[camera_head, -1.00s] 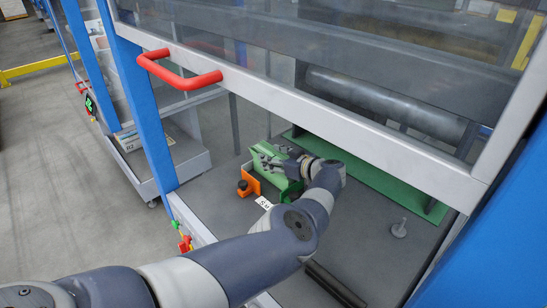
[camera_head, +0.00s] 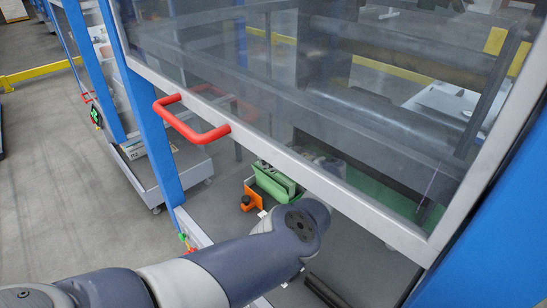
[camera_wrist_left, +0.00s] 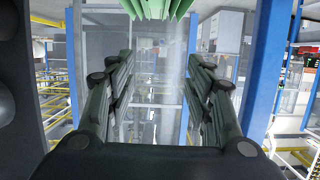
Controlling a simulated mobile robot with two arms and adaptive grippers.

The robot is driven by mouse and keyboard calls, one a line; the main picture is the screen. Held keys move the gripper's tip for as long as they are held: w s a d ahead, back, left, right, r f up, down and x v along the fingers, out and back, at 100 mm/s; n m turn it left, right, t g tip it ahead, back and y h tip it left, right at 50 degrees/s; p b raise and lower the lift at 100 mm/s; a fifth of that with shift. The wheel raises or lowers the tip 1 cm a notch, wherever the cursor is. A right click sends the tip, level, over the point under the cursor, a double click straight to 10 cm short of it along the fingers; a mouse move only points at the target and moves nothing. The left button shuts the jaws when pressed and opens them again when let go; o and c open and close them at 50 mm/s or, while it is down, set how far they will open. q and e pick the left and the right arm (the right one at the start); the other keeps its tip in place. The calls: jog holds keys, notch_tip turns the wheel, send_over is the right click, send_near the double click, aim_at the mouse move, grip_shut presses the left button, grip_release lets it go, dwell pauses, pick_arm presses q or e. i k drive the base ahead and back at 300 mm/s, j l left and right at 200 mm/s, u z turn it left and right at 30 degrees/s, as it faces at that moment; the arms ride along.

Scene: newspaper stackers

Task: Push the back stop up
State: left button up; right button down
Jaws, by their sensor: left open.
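A green ridged block (camera_head: 275,184), which may be the back stop, sits low inside the machine behind the glazed door. Its ridged edge also shows at the top of the left wrist view (camera_wrist_left: 155,8), just beyond the fingers. My left gripper (camera_wrist_left: 160,62) is open, with nothing visible between its fingers. In the head view my left arm reaches in under the door frame, and the frame and glass hide most of the gripper close to the block. I cannot tell whether they touch. My right gripper is not in view.
The door's grey lower frame (camera_head: 330,195) with its red handle (camera_head: 190,120) crosses above my arm. An orange bracket (camera_head: 252,196) stands beside the green block. A blue post (camera_head: 160,150) bounds the left side. Grey floor (camera_head: 60,200) is open further left.

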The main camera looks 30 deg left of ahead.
aim_at(248, 200)
jog(key=k, duration=0.9)
